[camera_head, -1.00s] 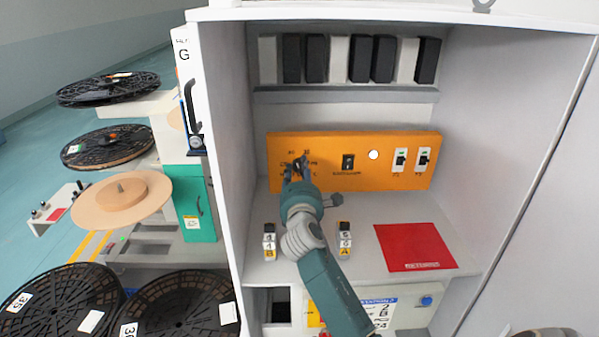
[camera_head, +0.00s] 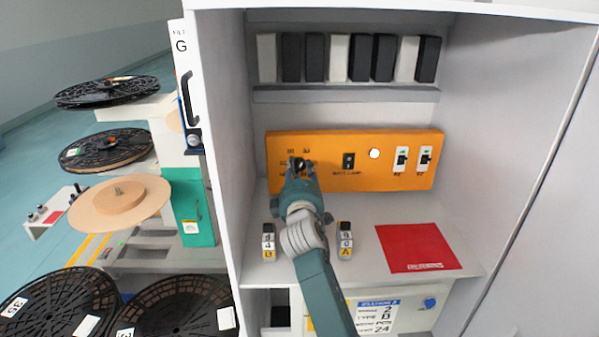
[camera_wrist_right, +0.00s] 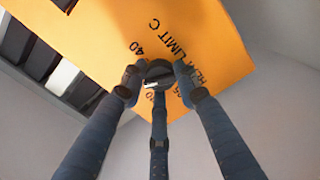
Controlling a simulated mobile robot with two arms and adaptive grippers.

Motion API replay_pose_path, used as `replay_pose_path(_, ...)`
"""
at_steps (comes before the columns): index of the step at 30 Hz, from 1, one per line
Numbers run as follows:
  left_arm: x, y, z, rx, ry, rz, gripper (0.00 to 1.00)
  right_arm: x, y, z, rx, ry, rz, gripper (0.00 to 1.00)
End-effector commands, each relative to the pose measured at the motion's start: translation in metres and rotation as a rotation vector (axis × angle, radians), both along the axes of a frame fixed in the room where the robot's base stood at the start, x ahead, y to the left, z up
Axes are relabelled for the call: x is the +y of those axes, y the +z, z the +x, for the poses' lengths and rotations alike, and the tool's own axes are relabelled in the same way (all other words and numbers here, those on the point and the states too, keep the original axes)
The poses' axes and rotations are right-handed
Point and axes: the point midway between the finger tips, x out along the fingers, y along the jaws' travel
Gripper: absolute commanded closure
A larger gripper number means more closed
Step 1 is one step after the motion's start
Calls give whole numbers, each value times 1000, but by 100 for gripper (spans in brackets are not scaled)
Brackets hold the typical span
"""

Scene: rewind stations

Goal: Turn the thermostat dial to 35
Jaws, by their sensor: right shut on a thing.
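The thermostat dial (camera_wrist_right: 158,74) is a dark round knob with a pale pointer mark, on the orange panel (camera_head: 385,180) in the cabinet. In the right wrist view the panel reads "LIMIT C", with a "40" and other partly hidden numbers around the dial. My right gripper (camera_wrist_right: 160,80) has its fingers closed around the dial. In the head view the right gripper (camera_head: 300,168) reaches the panel's left part and hides most of the dial. Which number the pointer meets I cannot tell. My left gripper is not in view.
A lamp switch (camera_head: 348,161), a white round button (camera_head: 375,153) and two toggle switches (camera_head: 401,159) are right of the dial. A red mat (camera_head: 415,247) and two small label blocks (camera_head: 345,240) are on the shelf. Reels (camera_head: 107,147) stand outside at left.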

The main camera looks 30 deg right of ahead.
Motion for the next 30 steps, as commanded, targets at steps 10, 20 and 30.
replay_pose_path(10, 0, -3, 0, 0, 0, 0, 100, 3, -7, 1, -24, 4, 67, 96)
replay_pose_path(20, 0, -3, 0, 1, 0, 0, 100, 3, -7, 1, -25, 4, 68, 96)
replay_pose_path(30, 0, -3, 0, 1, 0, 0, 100, 1, -3, 0, -30, 2, 62, 51)
